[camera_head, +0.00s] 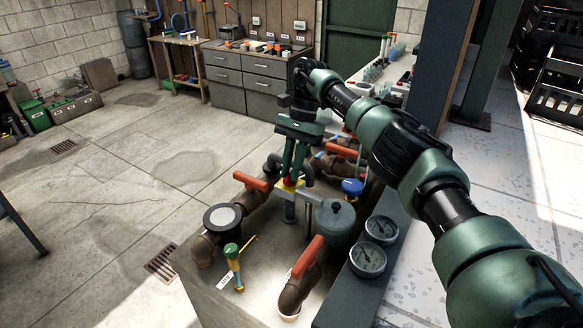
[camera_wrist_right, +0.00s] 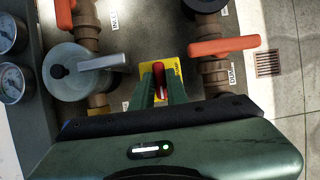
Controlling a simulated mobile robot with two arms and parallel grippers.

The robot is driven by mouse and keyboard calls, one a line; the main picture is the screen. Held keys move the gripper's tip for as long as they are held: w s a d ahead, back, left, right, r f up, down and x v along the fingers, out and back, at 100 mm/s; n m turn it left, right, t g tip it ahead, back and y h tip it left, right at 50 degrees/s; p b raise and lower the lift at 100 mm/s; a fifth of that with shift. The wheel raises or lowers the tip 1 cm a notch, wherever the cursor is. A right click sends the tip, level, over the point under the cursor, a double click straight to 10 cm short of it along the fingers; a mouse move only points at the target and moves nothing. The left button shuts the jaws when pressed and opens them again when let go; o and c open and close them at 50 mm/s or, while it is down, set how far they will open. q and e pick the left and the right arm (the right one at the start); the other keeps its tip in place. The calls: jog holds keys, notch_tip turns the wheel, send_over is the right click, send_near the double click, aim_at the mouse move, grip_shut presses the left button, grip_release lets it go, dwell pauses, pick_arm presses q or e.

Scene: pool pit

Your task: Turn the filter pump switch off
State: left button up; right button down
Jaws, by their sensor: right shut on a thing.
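The filter pump switch is a red lever on a yellow plate (camera_wrist_right: 172,75), with a label beside it that seems to read PUMP. In the right wrist view the red lever (camera_wrist_right: 158,72) stands between the fingertips of my right gripper (camera_wrist_right: 160,88), which is shut on it. In the head view my right gripper (camera_head: 292,176) reaches down from above onto the yellow plate (camera_head: 297,190) among the pipes. The fingers partly hide the lever there. My left gripper is not in view.
Red-handled valves (camera_head: 307,257) on brown pipes, a grey lidded pot (camera_head: 336,220), two gauges (camera_head: 368,260) and a blue-capped fitting (camera_head: 352,187) crowd around the switch. Open floor (camera_head: 110,200) lies left.

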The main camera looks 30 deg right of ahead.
jog(key=shift+s+f, duration=0.15)
jog(key=shift+f, duration=0.15)
jog(key=c, duration=1.5)
grip_release()
jog(key=shift+o, duration=0.5)
jog(key=shift+r, duration=0.15)
jog(key=shift+r, duration=0.25)
notch_tip(320, 180, up, 19)
jog(key=p, duration=0.7)
jog(key=shift+r+p, duration=0.2)
jog(key=shift+p, duration=0.15)
jog(key=shift+f, duration=0.1)
